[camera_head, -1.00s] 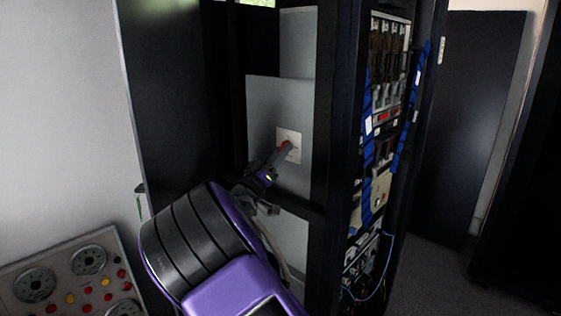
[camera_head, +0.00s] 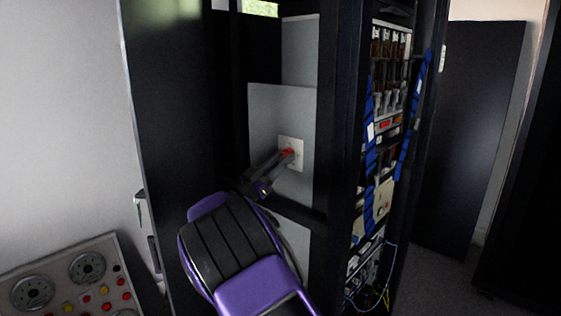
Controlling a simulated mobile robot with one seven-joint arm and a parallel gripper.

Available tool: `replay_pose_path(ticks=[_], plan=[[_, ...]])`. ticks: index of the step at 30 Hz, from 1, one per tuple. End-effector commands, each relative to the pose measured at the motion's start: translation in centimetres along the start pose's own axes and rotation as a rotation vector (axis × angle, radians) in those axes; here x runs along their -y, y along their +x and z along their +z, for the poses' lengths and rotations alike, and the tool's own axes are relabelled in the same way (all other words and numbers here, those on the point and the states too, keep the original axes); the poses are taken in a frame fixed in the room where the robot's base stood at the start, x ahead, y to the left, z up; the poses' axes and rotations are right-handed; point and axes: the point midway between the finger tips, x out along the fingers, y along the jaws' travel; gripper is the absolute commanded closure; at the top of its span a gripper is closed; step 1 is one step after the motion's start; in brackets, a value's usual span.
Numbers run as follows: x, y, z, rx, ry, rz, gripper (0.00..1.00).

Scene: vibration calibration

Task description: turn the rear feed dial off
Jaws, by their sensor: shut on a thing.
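The rear feed dial (camera_head: 288,152) is a small red knob on a pale square plate (camera_head: 298,146). The plate is fixed to a grey panel (camera_head: 265,110) inside the dark rack. My gripper (camera_head: 284,156) reaches up from the lower left, its fingertips at the red knob, shut on it. The fingers hide part of the knob, and I cannot tell which way the dial points.
The rack's dark post and crossbar (camera_head: 295,212) frame the panel. To the right is a bay of electronics (camera_head: 388,110) with blue cable bundles (camera_head: 370,150). A control console (camera_head: 75,270) with round dials and coloured buttons stands at lower left.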

Motion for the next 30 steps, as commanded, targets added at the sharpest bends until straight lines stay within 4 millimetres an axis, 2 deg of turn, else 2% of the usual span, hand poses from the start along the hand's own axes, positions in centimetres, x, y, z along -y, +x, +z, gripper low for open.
replay_pose_path(ticks=[9,10,14,15,24,30], plan=[[0.0,0.0,0.0,-0.001,0.002,0.001,1.00],[0.0,0.0,0.0,-0.001,0.002,0.001,0.59],[0.0,0.0,0.0,-0.001,0.001,0.001,0.35],[0.0,0.0,0.0,-0.001,0.001,0.001,0.33],[0.0,0.1,-0.3,0.000,0.001,0.000,0.33],[0.0,1.2,-2.9,-0.001,0.005,0.002,0.33]])
